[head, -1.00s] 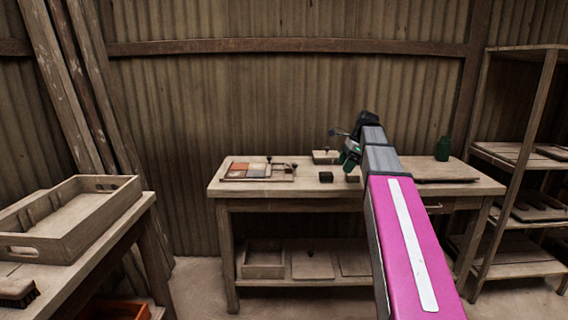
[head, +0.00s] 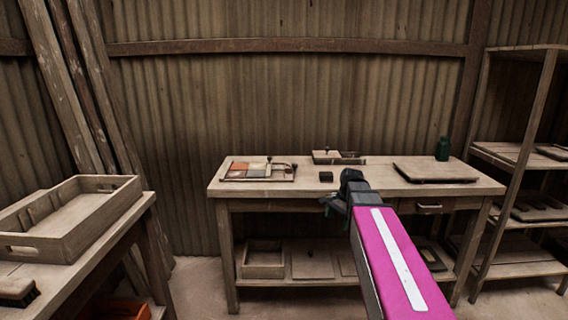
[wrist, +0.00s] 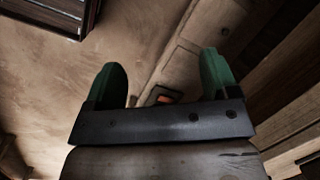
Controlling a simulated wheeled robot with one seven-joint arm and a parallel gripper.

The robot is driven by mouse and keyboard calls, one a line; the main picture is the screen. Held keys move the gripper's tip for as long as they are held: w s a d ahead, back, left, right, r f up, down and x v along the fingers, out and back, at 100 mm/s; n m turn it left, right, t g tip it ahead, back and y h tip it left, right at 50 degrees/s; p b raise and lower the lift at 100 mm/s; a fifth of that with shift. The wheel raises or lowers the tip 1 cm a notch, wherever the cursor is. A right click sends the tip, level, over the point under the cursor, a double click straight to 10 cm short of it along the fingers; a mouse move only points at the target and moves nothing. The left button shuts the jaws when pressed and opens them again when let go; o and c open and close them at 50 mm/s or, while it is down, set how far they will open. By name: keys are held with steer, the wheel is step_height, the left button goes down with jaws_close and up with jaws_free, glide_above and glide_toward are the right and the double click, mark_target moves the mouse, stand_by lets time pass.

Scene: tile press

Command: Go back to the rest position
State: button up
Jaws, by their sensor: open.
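My gripper (head: 333,204) hangs in front of the front edge of the far workbench (head: 312,187) in the head view, at the end of my magenta arm. In the wrist view my gripper's two green fingers (wrist: 164,72) stand wide apart. Nothing is between them except the background, with a small orange patch far behind. The fingertips are small and partly dark in the head view.
A wooden crate (head: 128,192) and a brush (head: 18,291) are on the left table. Shelves (head: 520,152) stand right.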

steer(key=s+a+f+n+h, duration=0.1)
steer(key=s+f+n+h, duration=0.1)
steer(key=s+f+n, duration=0.8)
steer(key=s+f, duration=0.4)
steer(key=f, duration=0.2)
steer(key=shift+a+f+h, duration=0.2)
steer(key=shift+a+h, duration=0.1)
steer(key=shift+a, duration=0.05)
